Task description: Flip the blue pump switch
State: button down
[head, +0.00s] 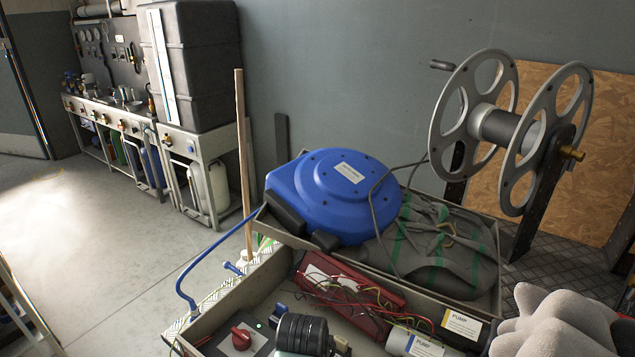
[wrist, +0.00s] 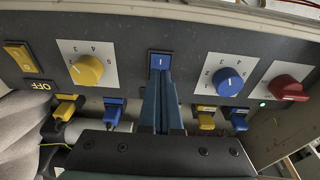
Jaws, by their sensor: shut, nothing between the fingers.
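The blue pump switch (wrist: 161,60) is a small blue rocker in a dark frame at the upper middle of the panel (wrist: 125,63) in the wrist view. A white line mark shows on its upper part. My gripper (wrist: 161,78) is shut and empty, its blue-green fingers pointing up at the switch. The fingertips overlap its lower edge; I cannot tell if they touch. A blue knob (wrist: 228,81) is right of the switch and a yellow knob (wrist: 87,70) is left of it. The blue switch cannot be made out in the head view.
A yellow switch (wrist: 21,57) is at the panel's left, and a red knob (wrist: 289,88) beside a green light at its right. Yellow and blue plugs sit below. In the head view, a blue hose reel (head: 330,195) and a grey lumpy object (head: 560,322) crowd the bench.

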notch_tip(320, 180, up, 5)
jog(key=p, duration=0.4)
jog(key=shift+f, duration=0.2)
jog(key=w+d+r+t, duration=0.2)
jog(key=w+r+t, duration=0.15)
jog(key=r, duration=0.45)
jog(key=w+d+r+n+t+h+p, duration=0.1)
jog(key=w+r+t, duration=0.25)
jog(key=r, duration=0.55)
jog(key=w+d+r+t, duration=0.2)
jog(key=w+r+t, duration=0.15)
jog(key=r, duration=0.45)
notch_tip(320, 180, up, 20)
jog(key=s+n+t, duration=0.2)
jog(key=t, duration=0.4)
jog(key=s+a+r+n+t+y, duration=0.1)
jog(key=s+r+t, duration=0.3)
jog(key=s+r, duration=0.5)
jog(key=s+a+r+n+t+y+p, duration=0.1)
jog(key=s+a+r+t, duration=0.3)
jog(key=s+r, duration=0.5)
notch_tip(320, 180, up, 3)
jog(key=shift+s+r+n+t, duration=0.1)
jog(key=shift+s+n+t, duration=0.05)
jog(key=shift+n+t, duration=0.7)
